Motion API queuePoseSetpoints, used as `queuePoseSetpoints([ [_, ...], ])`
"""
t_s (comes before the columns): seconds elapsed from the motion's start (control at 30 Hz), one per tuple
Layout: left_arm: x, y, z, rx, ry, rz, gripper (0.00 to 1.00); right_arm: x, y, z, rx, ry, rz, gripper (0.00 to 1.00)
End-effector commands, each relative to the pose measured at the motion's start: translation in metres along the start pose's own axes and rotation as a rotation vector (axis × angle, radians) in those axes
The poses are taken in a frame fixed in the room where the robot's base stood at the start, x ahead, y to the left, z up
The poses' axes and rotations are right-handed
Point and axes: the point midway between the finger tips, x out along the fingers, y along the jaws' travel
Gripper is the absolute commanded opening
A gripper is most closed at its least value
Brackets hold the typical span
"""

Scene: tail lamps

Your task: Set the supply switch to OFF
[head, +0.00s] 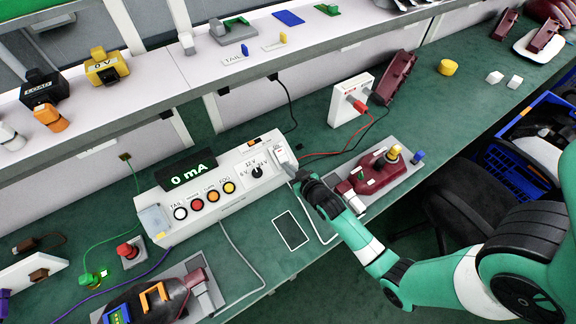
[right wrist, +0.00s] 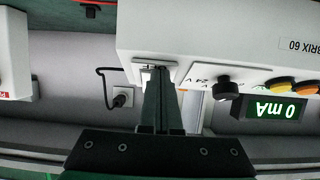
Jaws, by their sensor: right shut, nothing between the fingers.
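The white supply box (head: 215,200) stands on the green bench in the head view, with a lit "0 mA" display (head: 190,172), a row of coloured buttons and a black voltage knob (head: 257,171). The supply switch is at its right end, where a small light switch plate (right wrist: 168,66) shows in the right wrist view. My right gripper (head: 285,157) is shut and empty. Its fingertips (right wrist: 158,76) are at the plate, touching or very close to it. They hide most of the switch, so I cannot tell its position. My left gripper is not in view.
A dark red lamp on a grey fixture (head: 375,175) lies right of my right gripper. A white box with red plugs (head: 350,99) stands behind it. A dark flat tablet-like thing (head: 291,230) lies in front. Cables cross the bench. A shelf (head: 150,85) runs behind.

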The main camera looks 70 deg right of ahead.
Motion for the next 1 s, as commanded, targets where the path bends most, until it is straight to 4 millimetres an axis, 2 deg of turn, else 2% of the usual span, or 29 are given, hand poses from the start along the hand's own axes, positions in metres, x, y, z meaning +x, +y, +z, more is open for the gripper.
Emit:
queuePoseSetpoints([
  [0.13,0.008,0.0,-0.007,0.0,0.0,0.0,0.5,-0.004,0.0,-0.009,0.0,-0.003,0.0,0.0],
  [0.37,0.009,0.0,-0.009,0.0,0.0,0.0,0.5,-0.005,0.0,-0.013,0.0,0.002,0.0,0.0],
  [0.53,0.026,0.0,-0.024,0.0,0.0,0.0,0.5,-0.018,-0.002,-0.03,-0.001,0.001,-0.003,0.0],
  [0.67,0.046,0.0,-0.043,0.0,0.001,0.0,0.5,-0.037,-0.004,-0.046,-0.002,-0.004,-0.006,0.0],
  [0.7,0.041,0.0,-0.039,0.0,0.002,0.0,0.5,-0.048,-0.003,-0.034,-0.003,-0.006,-0.006,0.0],
  [0.9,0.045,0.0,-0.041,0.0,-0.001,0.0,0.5,-0.098,-0.003,-0.024,-0.003,-0.004,-0.007,0.0],
  [1.0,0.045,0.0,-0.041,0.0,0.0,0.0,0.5,-0.115,-0.003,-0.021,-0.003,-0.002,-0.007,0.0],
])
